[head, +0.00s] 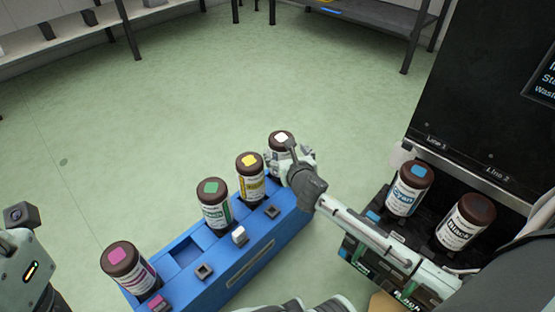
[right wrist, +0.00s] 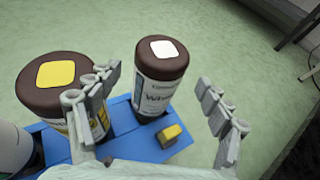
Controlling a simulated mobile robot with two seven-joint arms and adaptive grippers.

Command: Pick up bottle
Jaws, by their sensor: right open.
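A white-label bottle with a brown cap and white square (head: 281,138) stands at the far right end of the blue rack (head: 262,250). My right gripper (head: 296,160) is beside it. In the right wrist view the open fingers (right wrist: 160,105) are spread, with the white-label bottle (right wrist: 160,75) upright between and beyond them, not gripped. The yellow-square bottle (head: 251,175) stands to its left and shows partly behind the left finger in the wrist view (right wrist: 60,85). Green-square (head: 214,205) and magenta-square (head: 130,270) bottles also stand in the rack. My left gripper's fingers are not in view.
One rack slot (head: 184,254) between the magenta and green bottles is empty. A cyan bottle (head: 408,190) and a black bottle (head: 465,222) stand in a dark machine (head: 480,100) at right. Shelving (head: 380,30) stands at the back; the green floor is clear.

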